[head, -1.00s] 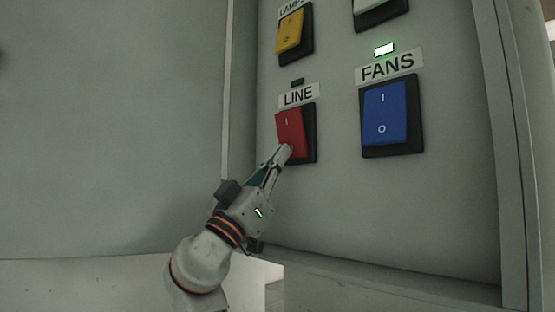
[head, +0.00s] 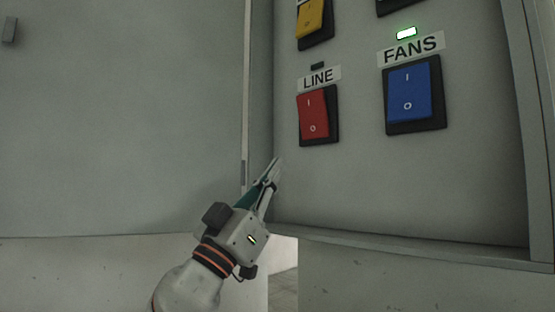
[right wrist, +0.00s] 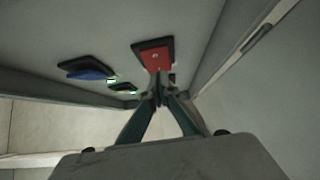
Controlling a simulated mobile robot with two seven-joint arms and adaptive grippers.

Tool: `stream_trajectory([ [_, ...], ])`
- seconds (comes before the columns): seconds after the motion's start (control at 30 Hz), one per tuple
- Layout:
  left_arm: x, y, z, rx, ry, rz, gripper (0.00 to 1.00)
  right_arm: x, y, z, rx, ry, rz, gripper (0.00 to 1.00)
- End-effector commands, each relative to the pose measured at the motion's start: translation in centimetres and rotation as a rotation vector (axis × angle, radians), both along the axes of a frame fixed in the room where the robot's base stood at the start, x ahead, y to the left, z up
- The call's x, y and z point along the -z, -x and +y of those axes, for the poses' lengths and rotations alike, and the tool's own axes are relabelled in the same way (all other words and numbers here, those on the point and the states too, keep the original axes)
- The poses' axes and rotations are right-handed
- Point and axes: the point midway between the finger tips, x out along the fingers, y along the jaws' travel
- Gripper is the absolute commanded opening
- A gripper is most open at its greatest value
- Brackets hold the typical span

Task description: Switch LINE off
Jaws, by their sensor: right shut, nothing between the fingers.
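The LINE switch (head: 313,116) is a red rocker in a black frame on the grey panel, marked I at the top and O at the bottom. Its small lamp (head: 317,66) above the label (head: 319,78) is dark. My right gripper (head: 276,161) is shut and empty, below and left of the switch, apart from it. In the right wrist view the red rocker (right wrist: 155,57) shows just beyond the shut fingertips (right wrist: 158,78). My left gripper is not in view.
The blue FANS switch (head: 409,90) is right of LINE, with its lamp (head: 406,33) lit green. A yellow switch (head: 311,18) is above LINE. The panel has a raised side frame (head: 537,130) at right and a ledge (head: 400,247) below. Left is a plain grey surface (head: 120,130).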

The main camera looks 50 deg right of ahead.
Motion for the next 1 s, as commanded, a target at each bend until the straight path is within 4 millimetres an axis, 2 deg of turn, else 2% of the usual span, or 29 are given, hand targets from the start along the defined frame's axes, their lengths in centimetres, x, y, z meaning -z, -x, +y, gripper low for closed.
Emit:
stream_trajectory([
  [0.03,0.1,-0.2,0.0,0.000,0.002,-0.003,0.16,1.0,-0.3,0.5,-0.003,0.000,0.005,0.00],
  [0.2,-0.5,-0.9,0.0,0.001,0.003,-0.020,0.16,2.0,-0.1,1.2,0.000,0.000,0.000,0.00],
  [0.43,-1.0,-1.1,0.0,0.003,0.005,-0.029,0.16,2.0,0.0,1.4,-0.001,0.000,-0.003,0.00],
  [0.87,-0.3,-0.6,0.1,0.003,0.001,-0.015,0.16,2.0,0.0,1.4,-0.001,0.000,-0.003,0.00],
  [1.0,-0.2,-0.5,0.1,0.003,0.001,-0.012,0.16,3.0,-1.1,1.4,-0.022,0.003,0.028,0.00],
])
